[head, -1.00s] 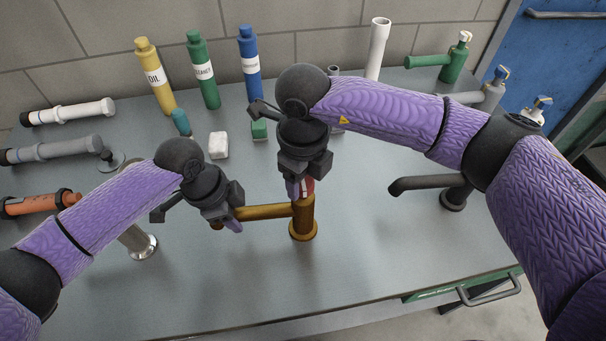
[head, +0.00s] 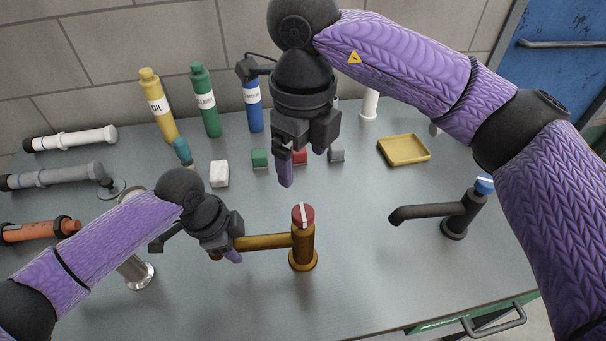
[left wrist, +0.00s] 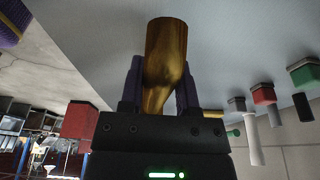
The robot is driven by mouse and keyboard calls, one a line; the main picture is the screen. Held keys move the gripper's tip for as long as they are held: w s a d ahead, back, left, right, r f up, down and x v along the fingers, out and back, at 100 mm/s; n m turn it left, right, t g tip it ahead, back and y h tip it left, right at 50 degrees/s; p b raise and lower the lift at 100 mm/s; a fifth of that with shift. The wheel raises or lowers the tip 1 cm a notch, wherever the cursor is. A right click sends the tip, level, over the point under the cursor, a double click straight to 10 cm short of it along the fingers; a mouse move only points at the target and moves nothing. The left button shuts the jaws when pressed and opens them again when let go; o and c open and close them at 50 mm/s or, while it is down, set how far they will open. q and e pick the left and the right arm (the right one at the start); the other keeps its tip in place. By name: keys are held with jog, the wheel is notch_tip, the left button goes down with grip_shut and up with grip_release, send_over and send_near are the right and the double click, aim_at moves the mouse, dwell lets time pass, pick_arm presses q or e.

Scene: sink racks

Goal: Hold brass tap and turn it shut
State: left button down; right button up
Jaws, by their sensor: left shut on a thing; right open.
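The brass tap (head: 303,250) stands upright on the grey worktop, with its spout (head: 264,241) pointing left. Its red knob (head: 303,215) on top carries a white stripe. My left gripper (head: 226,252) is shut on the spout near its outer end. The left wrist view shows the brass spout (left wrist: 165,55) between the two purple fingers. My right gripper (head: 303,168) is open and empty, raised above and behind the tap, clear of the knob.
A black tap (head: 455,215) with a blue knob stands at the right. A yellow tray (head: 404,150) lies behind it. Yellow (head: 158,105), green (head: 205,100) and blue (head: 253,105) bottles stand along the back wall. Pipes lie at the left. A steel post (head: 136,270) stands beside my left arm.

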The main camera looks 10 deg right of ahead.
pick_arm(q)
jog(key=shift+c, duration=1.2)
grip_release()
jog(key=v, duration=1.1)
jog(key=shift+a+r, duration=0.1)
jog(key=shift+r, duration=0.35)
